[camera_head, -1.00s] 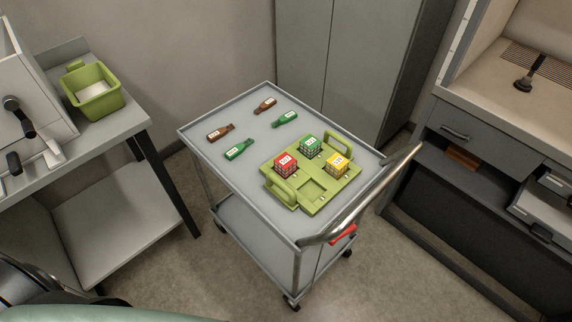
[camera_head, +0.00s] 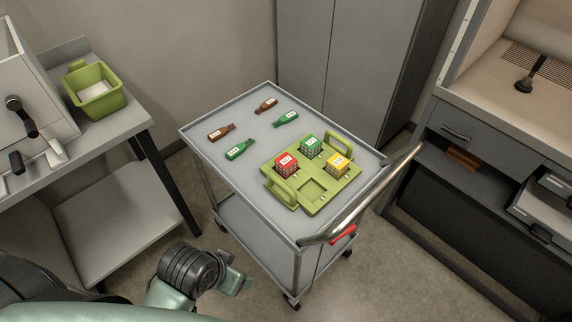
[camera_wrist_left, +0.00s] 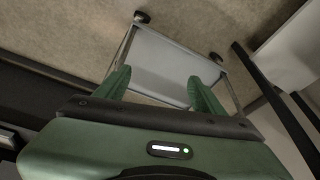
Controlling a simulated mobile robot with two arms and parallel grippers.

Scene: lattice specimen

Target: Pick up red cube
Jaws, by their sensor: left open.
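The red cube (camera_head: 286,165) is a lattice block with a white label on top. It sits in the left part of a green tray (camera_head: 321,206) with handles, on the grey cart (camera_head: 222,178). A green cube (camera_head: 311,146) and a yellow cube (camera_head: 337,164) sit in other places of the same tray. My left gripper (camera_head: 240,282) is low in front of the cart, well apart from the red cube. In the left wrist view its two green fingers (camera_wrist_left: 160,85) are spread with nothing between them. The wrist view shows no cube. My right gripper is not in view.
Several brown and green bottles (camera_head: 237,150) lie on the cart's far left half. The cart's handle (camera_head: 362,203) runs along its right end. A bench with a green bin (camera_head: 94,90) stands at left, a grey cabinet (camera_head: 346,60) behind, a workstation at right.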

